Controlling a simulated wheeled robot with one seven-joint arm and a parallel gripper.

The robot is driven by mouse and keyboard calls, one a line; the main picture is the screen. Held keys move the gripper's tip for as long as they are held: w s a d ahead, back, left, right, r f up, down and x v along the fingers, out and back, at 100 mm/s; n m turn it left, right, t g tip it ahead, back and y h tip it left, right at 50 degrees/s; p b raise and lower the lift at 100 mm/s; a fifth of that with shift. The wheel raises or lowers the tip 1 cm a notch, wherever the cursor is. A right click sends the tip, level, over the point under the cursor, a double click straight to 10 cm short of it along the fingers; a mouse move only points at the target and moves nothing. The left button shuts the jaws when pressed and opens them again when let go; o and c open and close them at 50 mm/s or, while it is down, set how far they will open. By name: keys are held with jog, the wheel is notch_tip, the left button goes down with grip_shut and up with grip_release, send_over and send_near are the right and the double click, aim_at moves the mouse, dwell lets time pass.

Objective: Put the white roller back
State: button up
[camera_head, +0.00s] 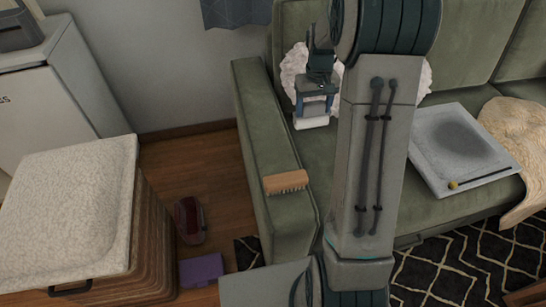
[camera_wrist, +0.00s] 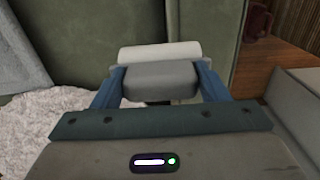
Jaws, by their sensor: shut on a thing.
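The white roller (camera_head: 312,121) shows just below my gripper (camera_head: 314,100) in the head view, above the green sofa seat. In the wrist view the white roller (camera_wrist: 160,52) lies crosswise beyond a grey block-like part (camera_wrist: 160,80). That grey part is between the two blue fingers of my gripper (camera_wrist: 160,84), which is shut on it. The two parts look joined, but the join is hard to see. My arm hides part of the sofa in the head view.
A wooden brush (camera_head: 286,181) lies on the sofa's left armrest (camera_head: 262,130). A grey tray (camera_head: 430,160) with a yellow-tipped stick is on the seat, beside a beige blanket (camera_head: 515,130). A fluffy white cushion (camera_head: 293,70) is behind my gripper. A cushion-topped hamper (camera_head: 70,200) stands left.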

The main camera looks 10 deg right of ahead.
jog(key=shift+w+a+f+b, duration=0.15)
jog(key=shift+w+a+f, duration=0.35)
jog(key=shift+a+f, duration=1.35)
jog(key=shift+w+a+f+b, duration=0.1)
jog(key=shift+w+a+f, duration=0.45)
jog(key=shift+a+f, duration=1.3)
jog(key=shift+w+a+f+b, duration=0.15)
jog(key=shift+w+a+f, duration=0.35)
jog(key=shift+a+f, duration=1.35)
jog(key=shift+f, duration=0.1)
jog(key=shift+f, duration=0.15)
jog(key=o, duration=1.1)
